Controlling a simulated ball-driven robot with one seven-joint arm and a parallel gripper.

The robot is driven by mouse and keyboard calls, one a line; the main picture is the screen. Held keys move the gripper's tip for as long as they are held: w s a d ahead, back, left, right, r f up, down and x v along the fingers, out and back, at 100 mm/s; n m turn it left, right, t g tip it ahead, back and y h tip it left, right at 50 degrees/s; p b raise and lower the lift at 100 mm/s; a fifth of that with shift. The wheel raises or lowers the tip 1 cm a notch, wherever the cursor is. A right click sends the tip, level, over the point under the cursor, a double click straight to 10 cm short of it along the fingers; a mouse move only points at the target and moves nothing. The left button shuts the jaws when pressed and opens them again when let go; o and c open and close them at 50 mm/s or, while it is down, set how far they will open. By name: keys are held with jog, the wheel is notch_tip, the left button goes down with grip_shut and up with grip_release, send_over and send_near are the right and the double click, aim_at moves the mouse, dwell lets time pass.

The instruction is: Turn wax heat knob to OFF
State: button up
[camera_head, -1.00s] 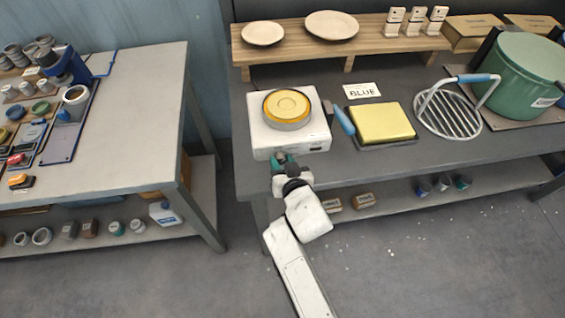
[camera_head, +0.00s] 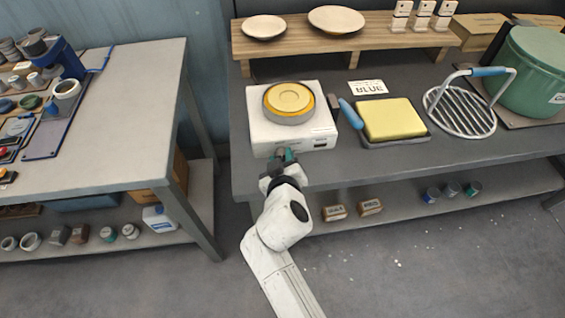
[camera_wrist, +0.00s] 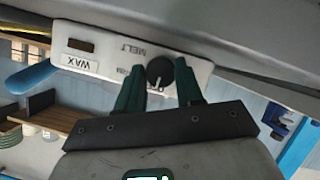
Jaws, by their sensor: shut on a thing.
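The wax heater is a white box (camera_head: 292,128) on the dark bench, with a round yellow wax pan (camera_head: 289,101) on top. In the wrist view its front panel (camera_wrist: 105,52) appears upside down, with the labels WAX and MELT and other lettering partly hidden by my fingers. The wax heat knob (camera_wrist: 159,72) is round and black. A pale mark on it points toward the picture's bottom, near partly covered letters. My gripper (camera_wrist: 158,66) has its dark green fingers on both sides of the knob, shut on it. In the head view my gripper (camera_head: 283,154) is at the heater's front face and hides the knob.
A blue-handled tool (camera_head: 349,114) and a yellow block on a dark tray (camera_head: 392,119) lie right of the heater. A wire rack (camera_head: 462,110) and green pot (camera_head: 535,75) stand farther right. A wooden shelf (camera_head: 350,42) with plates is behind. Bare floor lies in front.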

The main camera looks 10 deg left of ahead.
jog(key=shift+a, duration=0.1)
dwell(0.3)
jog(key=o, duration=1)
jog(key=shift+o, duration=0.2)
jog(key=m+p, duration=0.1)
jog(key=p, duration=0.1)
jog(key=y+p, duration=0.1)
jog(key=p, duration=0.1)
jog(key=shift+r+m+g+y, duration=0.3)
jog(key=shift+r+m, duration=0.05)
jog(key=shift+m, duration=0.05)
jog(key=m+y+p, duration=0.1)
jog(key=p, duration=0.1)
jog(key=m+y+p, duration=0.1)
jog(key=p, duration=0.1)
jog(key=shift+d+f+m, duration=0.15)
jog(key=shift+d+m, duration=0.15)
jog(key=shift+m, duration=0.1)
jog(key=b+v, duration=0.1)
jog(key=v, duration=0.9)
jog(key=shift+s+d, duration=0.2)
jog(key=shift+s, duration=0.05)
